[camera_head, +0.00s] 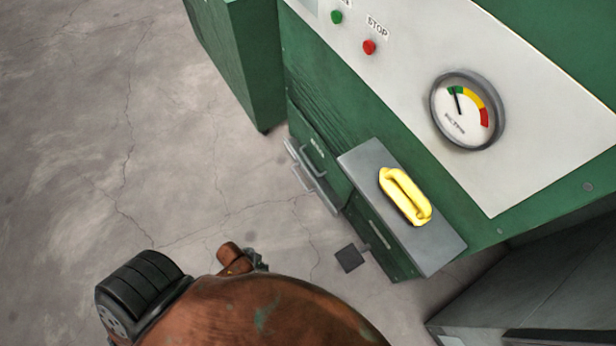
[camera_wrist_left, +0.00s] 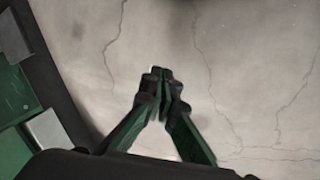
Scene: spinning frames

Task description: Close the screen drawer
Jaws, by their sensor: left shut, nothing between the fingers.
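The green machine (camera_head: 350,92) has a low drawer front (camera_head: 318,155) with a small label too small to read surely and a grey bar handle (camera_head: 312,178). I cannot tell how far this drawer stands out. Beside it, a grey block (camera_head: 365,160) with a yellow handle (camera_head: 405,196) sticks out from the machine. My left gripper (camera_head: 257,262) shows partly past my brown arm, over the floor left of the drawer handle and apart from it. In the left wrist view its fingertips (camera_wrist_left: 160,76) meet, shut and empty. My right gripper is out of view.
A gauge (camera_head: 467,110), a red button (camera_head: 369,47) and a green button (camera_head: 336,17) sit on the white panel. A dark square pedal (camera_head: 349,258) sticks out low. A grey cabinet (camera_head: 540,290) stands at lower right. The concrete floor at left is clear.

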